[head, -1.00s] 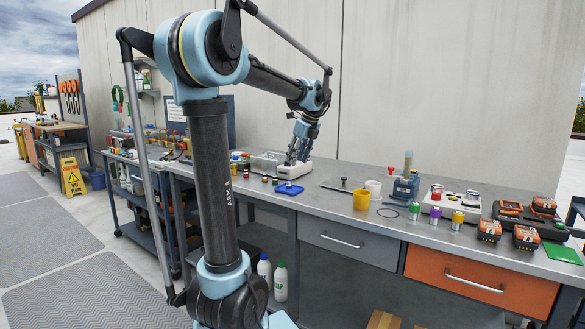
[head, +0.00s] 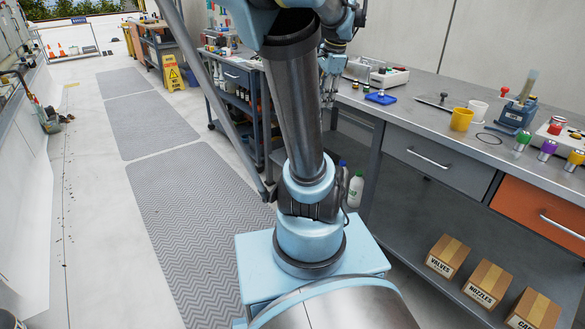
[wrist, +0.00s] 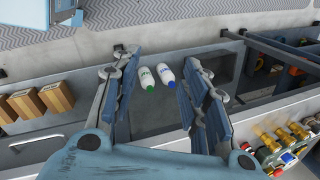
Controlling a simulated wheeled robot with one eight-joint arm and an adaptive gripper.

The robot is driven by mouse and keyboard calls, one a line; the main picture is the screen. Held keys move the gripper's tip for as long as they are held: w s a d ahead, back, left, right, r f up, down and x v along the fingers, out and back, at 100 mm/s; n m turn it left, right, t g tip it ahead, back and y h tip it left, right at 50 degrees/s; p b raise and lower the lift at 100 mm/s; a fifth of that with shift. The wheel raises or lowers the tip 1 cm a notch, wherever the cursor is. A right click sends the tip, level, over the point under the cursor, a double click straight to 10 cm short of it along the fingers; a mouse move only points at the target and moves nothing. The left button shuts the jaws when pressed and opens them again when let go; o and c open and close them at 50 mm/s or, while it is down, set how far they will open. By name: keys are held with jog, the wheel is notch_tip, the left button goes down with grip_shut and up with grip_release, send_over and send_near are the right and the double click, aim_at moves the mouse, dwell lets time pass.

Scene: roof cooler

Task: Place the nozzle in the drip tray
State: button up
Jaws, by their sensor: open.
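My gripper (head: 329,92) hangs at the bench's left end in the head view, partly behind my own arm. In the wrist view its fingers (wrist: 158,90) are spread wide with nothing between them. Beyond them two white bottles, one green-capped and one blue-capped, show lower down. A small blue tray (head: 380,98), possibly the drip tray, lies on the bench to the right of my gripper. I cannot pick out the nozzle with certainty; brass-coloured fittings (wrist: 270,142) show at the lower right of the wrist view.
The grey bench (head: 430,115) holds a yellow cup (head: 461,119), a white cup (head: 478,110) and a blue device (head: 517,115). Labelled cardboard boxes (head: 487,284) stand on its lower shelf. A blue cart (head: 237,90) stands to the left. The matted floor is clear.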

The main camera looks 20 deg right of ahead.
jog(key=s+a+f+n+h, duration=0.1)
jog(key=s+a+f+n, duration=1.2)
jog(key=f+n, duration=0.3)
jog(key=shift+s+a+f+n, duration=0.35)
jog(key=shift+s+f+n, duration=0.05)
jog(key=shift+s+n, duration=0.35)
